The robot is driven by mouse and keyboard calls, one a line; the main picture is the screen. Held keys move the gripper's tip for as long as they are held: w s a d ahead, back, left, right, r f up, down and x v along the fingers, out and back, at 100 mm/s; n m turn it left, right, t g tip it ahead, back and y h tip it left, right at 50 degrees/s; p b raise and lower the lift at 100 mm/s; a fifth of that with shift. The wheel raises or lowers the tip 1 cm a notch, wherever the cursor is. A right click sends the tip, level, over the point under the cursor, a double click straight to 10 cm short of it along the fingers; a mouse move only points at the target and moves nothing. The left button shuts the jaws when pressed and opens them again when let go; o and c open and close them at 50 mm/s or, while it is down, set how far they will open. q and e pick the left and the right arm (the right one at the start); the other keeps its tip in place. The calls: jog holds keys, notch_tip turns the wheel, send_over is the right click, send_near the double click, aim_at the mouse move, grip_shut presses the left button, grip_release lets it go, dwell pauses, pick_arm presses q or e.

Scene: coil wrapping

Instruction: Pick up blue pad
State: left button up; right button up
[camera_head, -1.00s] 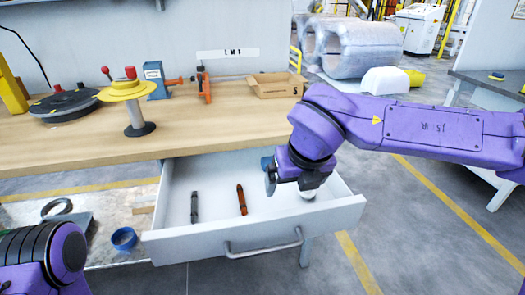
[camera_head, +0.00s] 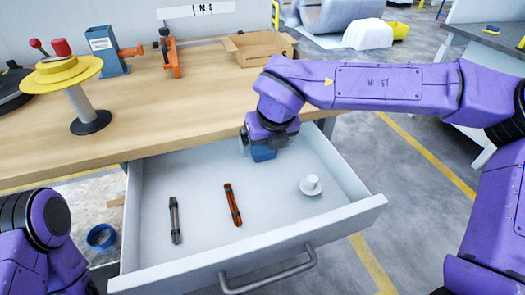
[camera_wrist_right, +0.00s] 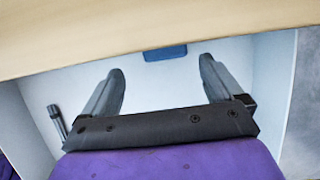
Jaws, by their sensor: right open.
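The blue pad (camera_head: 263,153) lies at the back of the open drawer, close to the table edge, partly hidden by my right gripper in the head view. In the right wrist view the blue pad (camera_wrist_right: 165,53) shows ahead of the fingertips, near the table edge, in line with the gap. My right gripper (camera_wrist_right: 160,65) is open and empty, with its two dark fingers apart; it is over the rear of the drawer in the head view (camera_head: 256,140). My left arm shows at the lower left, but its gripper is out of view.
The drawer (camera_head: 350,212) also holds a dark marker (camera_head: 174,220), an orange tool (camera_head: 232,204) and a white round piece (camera_head: 310,186). The wooden tabletop (camera_head: 180,115) overhangs the drawer's back. A cardboard box (camera_head: 260,47) and a yellow spool stand (camera_head: 62,70) are on it.

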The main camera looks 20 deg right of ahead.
aim_at(266, 152)
jog(key=x, duration=0.4)
jog(key=shift+w+d+f+b, duration=0.2)
jog(key=shift+d+f+b, duration=0.1)
jog(key=shift+d, duration=0.1)
jog(key=shift+r, duration=0.15)
jog(key=c, duration=1.1)
jog(key=shift+r, duration=0.45)
notch_tip(266, 152, up, 3)
jog(key=shift+f+p, duration=0.15)
jog(key=shift+p, duration=0.3)
jog(key=s+a, duration=0.2)
jog(key=a, duration=0.3)
jog(key=s+a, duration=0.1)
jog(key=a, duration=0.5)
jog(key=s+a, duration=0.2)
jog(key=a, duration=0.4)
jog(key=shift+s+a, duration=0.1)
jog(key=shift+s, duration=0.2)
jog(key=shift+o, duration=0.3)
